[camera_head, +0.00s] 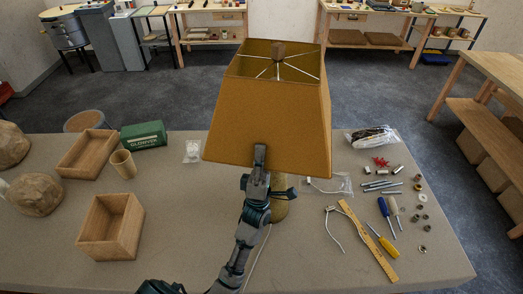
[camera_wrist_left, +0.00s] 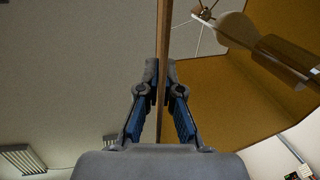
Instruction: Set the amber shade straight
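The amber shade (camera_head: 265,115) sits on a lamp in the middle of the table, with its top ring spokes and wooden finial (camera_head: 279,50) showing. It looks tilted, its lower front edge sloping down to the right. The lamp base (camera_head: 280,207) shows partly below it, behind my arm. My left gripper (camera_head: 260,152) is at the shade's lower front edge. In the left wrist view, the fingers (camera_wrist_left: 162,70) close from both sides on the shade's wall (camera_wrist_left: 240,90), seen edge-on. The bulb (camera_wrist_left: 265,50) shows inside. My right gripper is not in view.
Wooden boxes (camera_head: 112,228), a cup (camera_head: 123,164) and a green box (camera_head: 143,135) stand left on the table (camera_head: 190,245). A ruler (camera_head: 368,240), screwdrivers (camera_head: 383,243), bagged parts (camera_head: 372,137) and small hardware lie right. A cable (camera_head: 258,258) runs beside my left arm.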

